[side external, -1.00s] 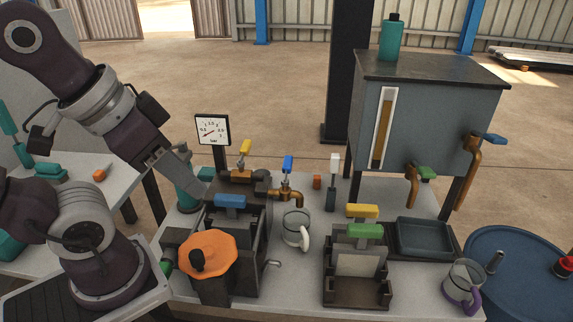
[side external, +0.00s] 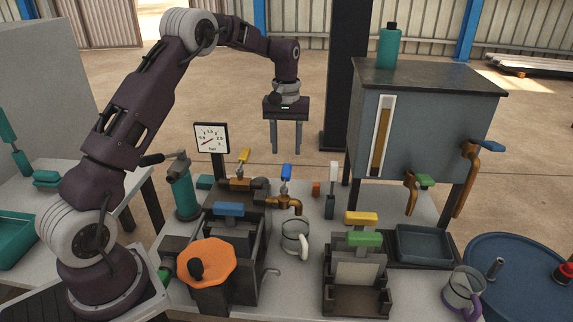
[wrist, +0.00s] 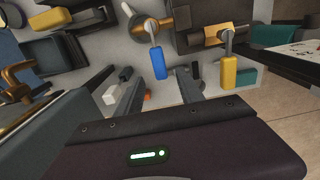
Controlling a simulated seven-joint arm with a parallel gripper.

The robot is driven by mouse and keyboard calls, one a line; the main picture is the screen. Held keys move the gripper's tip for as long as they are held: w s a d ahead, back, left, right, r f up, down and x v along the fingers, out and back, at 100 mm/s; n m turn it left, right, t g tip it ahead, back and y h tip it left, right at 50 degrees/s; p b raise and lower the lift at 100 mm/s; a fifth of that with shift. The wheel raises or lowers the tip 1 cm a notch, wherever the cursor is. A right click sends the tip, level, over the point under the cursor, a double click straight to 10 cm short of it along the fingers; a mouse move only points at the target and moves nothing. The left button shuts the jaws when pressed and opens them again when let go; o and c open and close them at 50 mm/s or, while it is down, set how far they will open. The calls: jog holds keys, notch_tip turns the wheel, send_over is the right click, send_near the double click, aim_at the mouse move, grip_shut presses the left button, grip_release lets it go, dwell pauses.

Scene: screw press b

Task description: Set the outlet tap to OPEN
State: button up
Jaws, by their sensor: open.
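My gripper (side external: 286,151) points straight down, open and empty, above the brass tap (side external: 287,200) with the blue handle (side external: 286,172). In the side view the fingertips are a little above that handle, which stands up from the tap. The tap's spout points right and down over a clear mug (side external: 294,238). In the wrist view the blue handle (wrist: 158,62) shows between the two fingers, apart from them. A yellow-handled valve (side external: 244,157) sits left of the tap and also shows in the wrist view (wrist: 229,72). No OPEN marking is readable.
A gauge (side external: 211,138) stands behind left. A white-handled post (side external: 332,178) stands right of the tap. The orange knob (side external: 206,263) is in front. A tank (side external: 425,125) with green and blue tap handles stands at right. Air around my gripper is clear.

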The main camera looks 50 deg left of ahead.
aim_at(286, 168)
notch_tip(286, 168, down, 6)
jog(key=shift+f, duration=0.2)
grip_shut()
dwell(1.4)
